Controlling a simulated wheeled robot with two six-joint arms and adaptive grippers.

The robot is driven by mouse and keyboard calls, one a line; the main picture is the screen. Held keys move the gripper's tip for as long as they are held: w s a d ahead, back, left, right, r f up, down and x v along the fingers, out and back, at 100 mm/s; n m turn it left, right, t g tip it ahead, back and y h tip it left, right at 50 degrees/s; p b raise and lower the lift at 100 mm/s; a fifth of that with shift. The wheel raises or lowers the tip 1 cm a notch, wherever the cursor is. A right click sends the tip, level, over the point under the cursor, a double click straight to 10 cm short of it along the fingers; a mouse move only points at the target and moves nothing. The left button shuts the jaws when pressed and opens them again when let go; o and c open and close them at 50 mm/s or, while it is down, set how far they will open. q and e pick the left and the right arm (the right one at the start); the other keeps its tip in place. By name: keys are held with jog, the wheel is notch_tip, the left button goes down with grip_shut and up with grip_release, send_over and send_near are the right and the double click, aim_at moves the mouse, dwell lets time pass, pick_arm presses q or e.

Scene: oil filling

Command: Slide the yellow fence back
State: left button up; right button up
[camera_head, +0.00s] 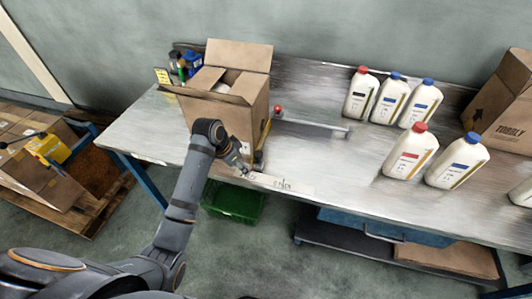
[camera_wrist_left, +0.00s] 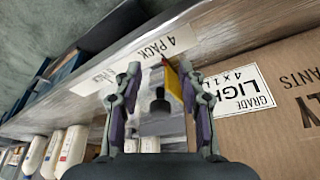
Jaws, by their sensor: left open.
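The yellow fence (camera_wrist_left: 174,84) is a thin upright yellow plate beside the cardboard box in the left wrist view. In the head view only a narrow yellow strip (camera_head: 266,130) shows at the box's right side. My left gripper (camera_head: 243,166) is low at the front right corner of the box. In the wrist view my left gripper (camera_wrist_left: 160,78) is open, with the fence between its fingers in the picture, nearer the right finger. I cannot tell whether a finger touches it. My right gripper is out of view.
The open cardboard box (camera_head: 212,112) stands on the metal table (camera_head: 330,165). A rail with a red knob (camera_head: 278,111) lies right of it. Several white bottles (camera_head: 409,150) stand farther right. A "4 PACK" label (camera_head: 290,186) marks the table's front edge.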

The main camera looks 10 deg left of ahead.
aim_at(257, 154)
pick_arm(q)
jog(key=w+d+r+m, duration=0.2)
jog(key=w+r+m, duration=0.15)
jog(key=r, duration=0.45)
jog(key=shift+n+h, duration=0.35)
jog(key=shift+h, duration=0.05)
jog(key=x, duration=0.7)
jog(key=shift+w+d+f+p, duration=0.15)
jog(key=shift+w+f+p, duration=0.1)
jog(key=shift+w+p, duration=0.1)
jog(key=shift+c, duration=0.3)
grip_shut()
